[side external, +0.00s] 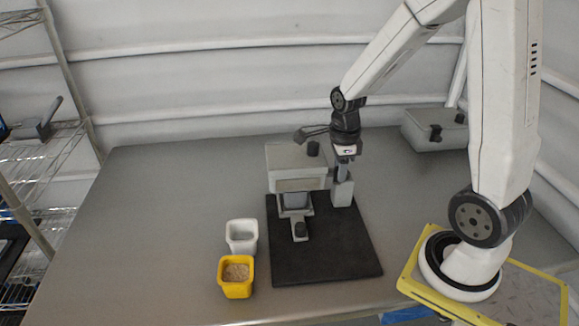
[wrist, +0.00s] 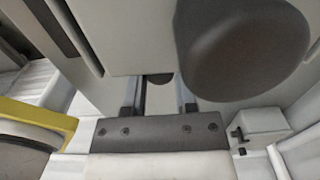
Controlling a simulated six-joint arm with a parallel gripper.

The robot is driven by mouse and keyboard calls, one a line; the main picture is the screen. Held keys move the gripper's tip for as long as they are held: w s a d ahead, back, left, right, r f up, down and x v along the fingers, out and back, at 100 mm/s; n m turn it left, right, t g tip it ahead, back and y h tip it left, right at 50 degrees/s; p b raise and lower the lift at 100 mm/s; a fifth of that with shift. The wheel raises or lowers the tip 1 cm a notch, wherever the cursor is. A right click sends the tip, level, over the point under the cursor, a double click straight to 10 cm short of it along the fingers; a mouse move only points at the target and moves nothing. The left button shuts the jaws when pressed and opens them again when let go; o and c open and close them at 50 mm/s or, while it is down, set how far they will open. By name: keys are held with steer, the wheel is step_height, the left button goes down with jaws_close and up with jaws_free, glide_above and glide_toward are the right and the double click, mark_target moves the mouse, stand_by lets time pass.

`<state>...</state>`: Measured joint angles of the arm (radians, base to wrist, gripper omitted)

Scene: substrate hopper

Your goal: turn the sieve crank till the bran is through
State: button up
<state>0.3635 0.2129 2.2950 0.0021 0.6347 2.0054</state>
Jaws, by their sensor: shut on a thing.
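The grey sieve box (side external: 285,158) stands at the back of a black board (side external: 330,255) in the side view, with a dark knob (side external: 313,148) on top. A rounded dark knob (wrist: 240,45) fills the wrist view's upper right. My gripper (side external: 343,174) points down just right of the box, above a grey block. In the wrist view its fingers (wrist: 159,92) are around a small dark part, apparently the crank's handle (wrist: 160,78), mostly hidden. A yellow cup (side external: 236,290) at the front left holds tan grains that look like bran. Any bran inside the sieve is hidden.
A white cup (side external: 241,247) stands behind the yellow one. Another grey box (side external: 430,140) stands at the back right. The table's left side is clear.

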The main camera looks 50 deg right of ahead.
steer(key=shift+s+d, duration=0.35)
steer(key=shift+s, duration=0.3)
steer(key=shift+s+d, duration=0.3)
steer(key=shift+s, duration=0.3)
steer(key=o, duration=0.8)
step_height(320, 180, up, 7)
steer(key=shift+r, duration=0.1)
